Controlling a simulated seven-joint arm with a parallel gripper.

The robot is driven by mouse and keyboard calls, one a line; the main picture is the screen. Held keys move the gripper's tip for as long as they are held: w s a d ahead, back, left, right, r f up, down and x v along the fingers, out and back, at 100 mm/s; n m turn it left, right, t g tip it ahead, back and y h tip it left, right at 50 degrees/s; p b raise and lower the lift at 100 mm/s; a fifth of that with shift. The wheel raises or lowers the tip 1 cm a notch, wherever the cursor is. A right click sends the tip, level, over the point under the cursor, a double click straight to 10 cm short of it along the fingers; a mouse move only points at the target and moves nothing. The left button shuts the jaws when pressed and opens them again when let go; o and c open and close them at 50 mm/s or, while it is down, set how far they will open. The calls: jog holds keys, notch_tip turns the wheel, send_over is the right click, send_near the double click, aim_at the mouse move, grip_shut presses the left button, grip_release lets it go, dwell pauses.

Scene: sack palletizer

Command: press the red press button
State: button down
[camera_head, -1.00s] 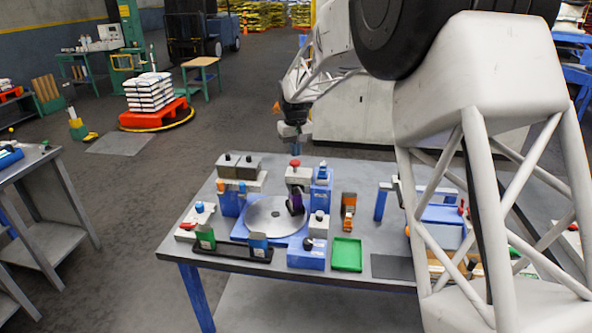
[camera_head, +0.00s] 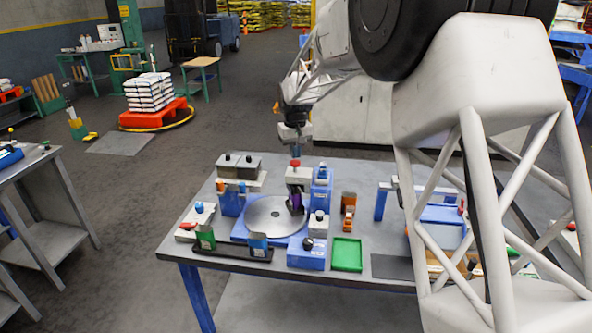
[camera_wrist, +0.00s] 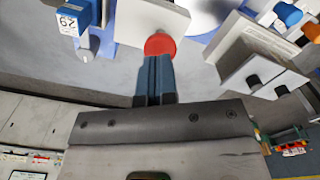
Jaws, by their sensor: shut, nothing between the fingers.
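The red press button (camera_head: 295,162) sits on top of a pale press head (camera_head: 298,175) at the back of a blue station with a round grey disc (camera_head: 272,216). My gripper (camera_head: 299,152) is shut and empty, pointing down just above the button. In the wrist view the red button (camera_wrist: 160,45) shows right at the tips of the shut fingers (camera_wrist: 155,60). The fingertips overlap its edge in that view, and I cannot tell whether they touch it.
A blue block with a label (camera_wrist: 75,25) stands close beside the press. Black-knobbed pale blocks (camera_head: 240,165) stand on its other side. A green tray (camera_head: 347,254) and an orange device (camera_head: 348,207) lie on the grey table (camera_head: 330,175).

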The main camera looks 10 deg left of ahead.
aim_at(295, 162)
jog(key=shift+f, duration=2)
dwell(0.3)
jog(key=shift+r, duration=1.85)
jog(key=shift+r, duration=0.1)
notch_tip(295, 162, up, 7)
dwell(0.8)
